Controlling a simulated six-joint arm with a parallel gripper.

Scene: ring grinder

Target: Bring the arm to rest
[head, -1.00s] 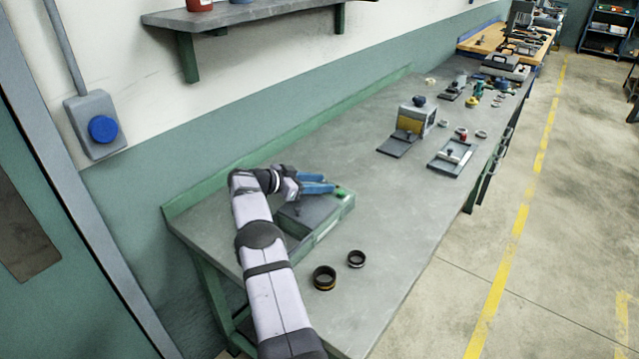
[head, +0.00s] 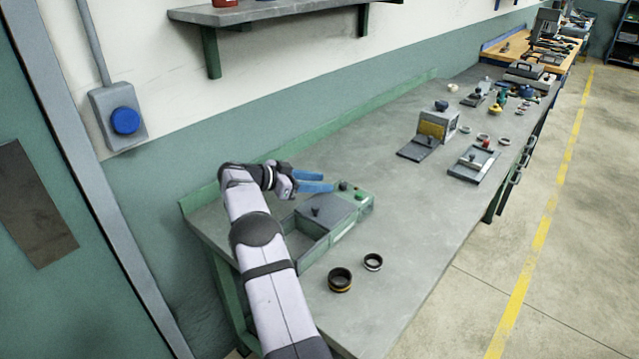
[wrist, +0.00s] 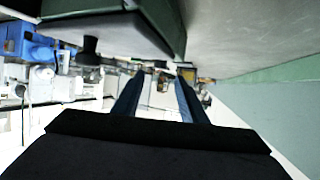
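My arm reaches up from the bottom of the head view over the near left end of the workbench. My gripper (head: 318,182) has blue fingers and is above the bench, behind and left of a grey-green machine box (head: 335,212). In the wrist view my gripper (wrist: 158,97) shows two dark blue fingers standing apart with nothing between them. The gripper is open and empty. Part of the box and a black knob (wrist: 90,48) show at the top left of the wrist view, clear of the fingers.
Two dark rings, a larger one (head: 340,280) and a smaller one (head: 373,262), lie on the workbench (head: 395,200) in front of the box. A yellow-fronted device (head: 436,125) and a flat fixture (head: 474,164) stand farther along. The bench middle is clear. A wall shelf (head: 270,12) hangs above.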

